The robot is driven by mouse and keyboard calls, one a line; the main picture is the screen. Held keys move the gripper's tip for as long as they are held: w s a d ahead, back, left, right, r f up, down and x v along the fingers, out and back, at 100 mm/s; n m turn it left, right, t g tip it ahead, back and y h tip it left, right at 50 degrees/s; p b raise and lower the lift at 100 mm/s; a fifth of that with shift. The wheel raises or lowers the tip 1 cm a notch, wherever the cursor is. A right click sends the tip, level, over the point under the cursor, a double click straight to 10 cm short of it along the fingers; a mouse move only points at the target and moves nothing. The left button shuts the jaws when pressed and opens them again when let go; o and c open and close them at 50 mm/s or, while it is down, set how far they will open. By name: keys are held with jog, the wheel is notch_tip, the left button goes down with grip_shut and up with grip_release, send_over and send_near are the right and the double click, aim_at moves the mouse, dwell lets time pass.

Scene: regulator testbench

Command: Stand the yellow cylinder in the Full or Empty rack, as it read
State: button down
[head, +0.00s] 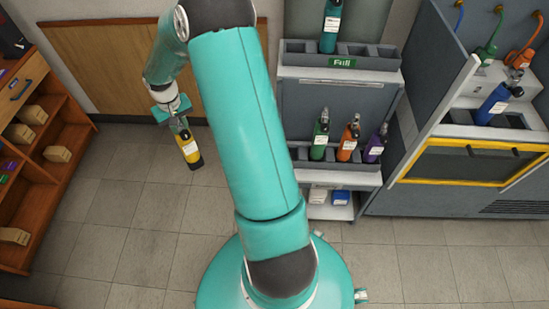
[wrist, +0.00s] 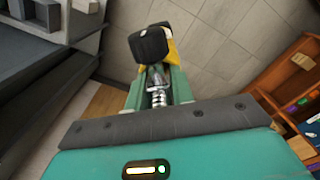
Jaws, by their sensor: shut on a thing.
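The yellow cylinder (head: 188,150) has a black base and a white label, and hangs tilted from my gripper (head: 179,119) above the floor, left of my arm. In the wrist view my gripper (wrist: 157,98) is shut on the metal valve neck, with the yellow body (wrist: 172,48) and black base beyond it.
A test bench (head: 470,165) with a yellow-edged front and hoses stands at the right, with a blue cylinder (head: 492,103) in it. A wooden shelf (head: 50,120) with boxes stands at the left. The tiled floor (head: 130,210) between is clear.

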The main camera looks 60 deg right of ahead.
jog(key=s+d+m, duration=0.8)
jog(key=s+d, duration=1.9)
notch_tip(320, 180, down, 11)
jog(key=shift+w+a+r, duration=0.15)
jog(key=shift+w+r, duration=0.05)
jog(key=shift+f, duration=0.15)
jog(key=c, duration=1.2)
grip_release()
